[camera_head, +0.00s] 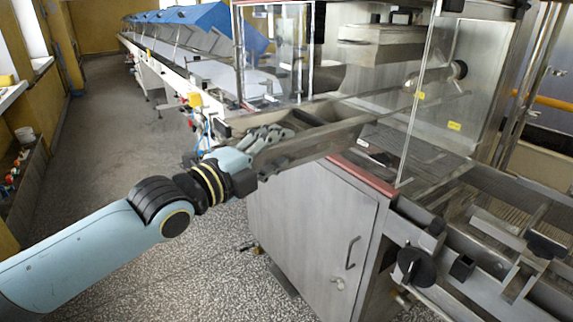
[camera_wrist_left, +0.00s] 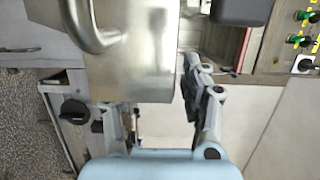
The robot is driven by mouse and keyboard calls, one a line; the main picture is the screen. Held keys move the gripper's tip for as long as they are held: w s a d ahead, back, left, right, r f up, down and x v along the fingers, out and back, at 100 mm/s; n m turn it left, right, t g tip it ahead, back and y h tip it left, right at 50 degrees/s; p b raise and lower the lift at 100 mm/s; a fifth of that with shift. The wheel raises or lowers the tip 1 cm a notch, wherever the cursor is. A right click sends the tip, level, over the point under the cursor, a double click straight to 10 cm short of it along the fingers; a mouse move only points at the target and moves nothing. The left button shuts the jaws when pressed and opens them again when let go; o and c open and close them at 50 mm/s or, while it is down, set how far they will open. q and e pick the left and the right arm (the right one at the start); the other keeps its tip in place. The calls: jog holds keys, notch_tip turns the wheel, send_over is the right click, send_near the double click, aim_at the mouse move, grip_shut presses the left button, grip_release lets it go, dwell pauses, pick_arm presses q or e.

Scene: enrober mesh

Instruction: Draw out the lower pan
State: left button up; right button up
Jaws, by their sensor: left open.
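In the head view a long grey metal pan (camera_head: 335,141) sticks out of the machine's side above the cabinet. My left gripper (camera_head: 277,136) is at the pan's near left end, its fingers overlapping that end in the picture. In the left wrist view a smooth metal body (camera_wrist_left: 140,72), which looks like the pan, lies between the two spread fingers of my left gripper (camera_wrist_left: 155,90). The fingers are open; I cannot tell whether either touches the metal. My right gripper is not in view.
A steel cabinet (camera_head: 315,215) with a handle stands below the pan. A clear guard panel (camera_head: 418,95) rises behind it. A long conveyor line with blue covers (camera_head: 195,17) runs to the back left. The speckled floor (camera_head: 110,130) at left is clear.

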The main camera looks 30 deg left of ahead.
aim_at(287, 145)
pick_arm(q)
jog(key=shift+w+d+b, duration=0.2)
jog(key=shift+w+b, duration=0.3)
jog(key=shift+w, duration=1.05)
jog(key=c, duration=0.9)
grip_shut()
jog(key=shift+s+f, duration=0.1)
jog(key=shift+f, duration=0.05)
jog(key=o, duration=0.5)
grip_release()
jog(key=o, duration=0.4)
